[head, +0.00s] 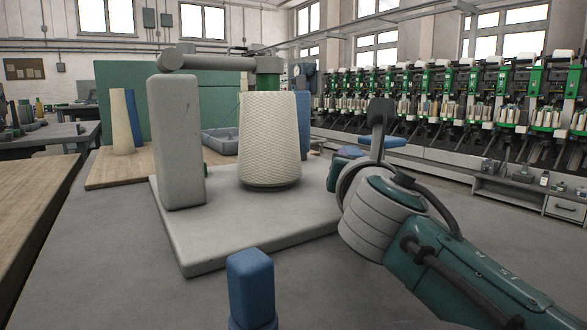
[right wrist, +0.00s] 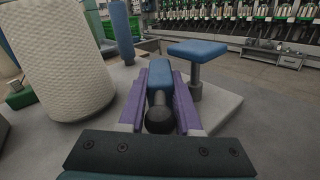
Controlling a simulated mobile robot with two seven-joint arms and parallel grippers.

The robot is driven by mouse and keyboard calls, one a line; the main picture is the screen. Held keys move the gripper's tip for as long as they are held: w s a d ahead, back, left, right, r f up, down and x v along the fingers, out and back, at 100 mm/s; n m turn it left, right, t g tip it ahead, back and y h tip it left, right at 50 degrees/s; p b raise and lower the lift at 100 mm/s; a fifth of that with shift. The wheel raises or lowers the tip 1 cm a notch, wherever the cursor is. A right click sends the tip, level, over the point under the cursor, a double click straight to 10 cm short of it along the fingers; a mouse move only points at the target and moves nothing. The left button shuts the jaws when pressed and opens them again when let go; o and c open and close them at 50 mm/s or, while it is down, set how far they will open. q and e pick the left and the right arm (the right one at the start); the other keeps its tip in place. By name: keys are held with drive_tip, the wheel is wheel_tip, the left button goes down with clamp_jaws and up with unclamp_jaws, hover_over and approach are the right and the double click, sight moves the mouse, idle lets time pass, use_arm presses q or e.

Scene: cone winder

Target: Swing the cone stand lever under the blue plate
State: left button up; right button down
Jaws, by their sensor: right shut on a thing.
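The blue plate (right wrist: 198,48) sits on a short grey post, just right of my right gripper in the right wrist view. It also shows in the head view (head: 382,141), partly behind my wrist. My right gripper (right wrist: 160,88) has purple fingers closed around a blue piece with a black ball knob (right wrist: 160,120), apparently the lever's handle. The rest of the lever is hidden. The held piece is left of the plate's post, not under the plate. The cream cone (head: 270,138) stands upright left of my gripper. My left gripper is out of view.
The grey base (head: 225,235) carries a tall grey post (head: 176,140) with an overhead arm. A blue upright cylinder (right wrist: 122,30) stands behind the cone. A blue block (head: 250,275) stands at the front. Bare grey tabletop lies left of the base.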

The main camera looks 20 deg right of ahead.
drive_tip(key=shift+h, duration=0.3)
drive_tip(key=c, duration=0.6)
unclamp_jaws()
drive_tip(key=shift+c, duration=0.2)
